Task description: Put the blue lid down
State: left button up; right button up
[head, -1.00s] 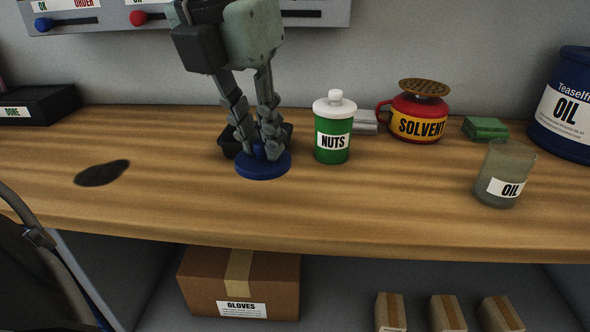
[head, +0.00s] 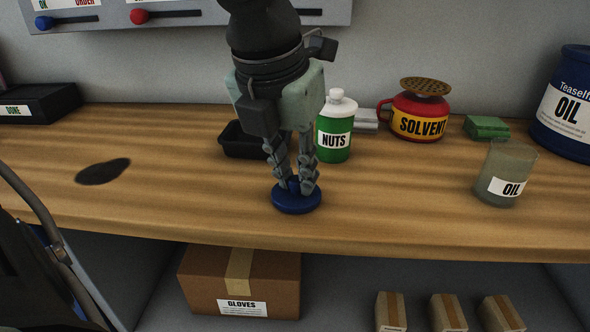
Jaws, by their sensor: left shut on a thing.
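The blue lid (head: 297,203) is a round disc with a small knob, near the front edge of the wooden workbench (head: 400,215). My left gripper (head: 296,186) points down and is shut on the lid's knob. The lid looks level and is at or just above the bench top; I cannot tell whether it touches. My right gripper is not in view.
Behind the gripper are a small black tray (head: 240,140) and a green NUTS can (head: 333,128) with a white lid. A red SOLVENT can (head: 417,117), a green block (head: 486,127) and an OIL beaker (head: 505,175) stand to the right. A dark stain (head: 103,171) lies left. Bench between is clear.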

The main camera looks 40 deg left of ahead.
pick_arm(q)
jog(key=shift+f, duration=0.15)
jog(key=o, duration=0.5)
jog(key=shift+o, duration=1.2)
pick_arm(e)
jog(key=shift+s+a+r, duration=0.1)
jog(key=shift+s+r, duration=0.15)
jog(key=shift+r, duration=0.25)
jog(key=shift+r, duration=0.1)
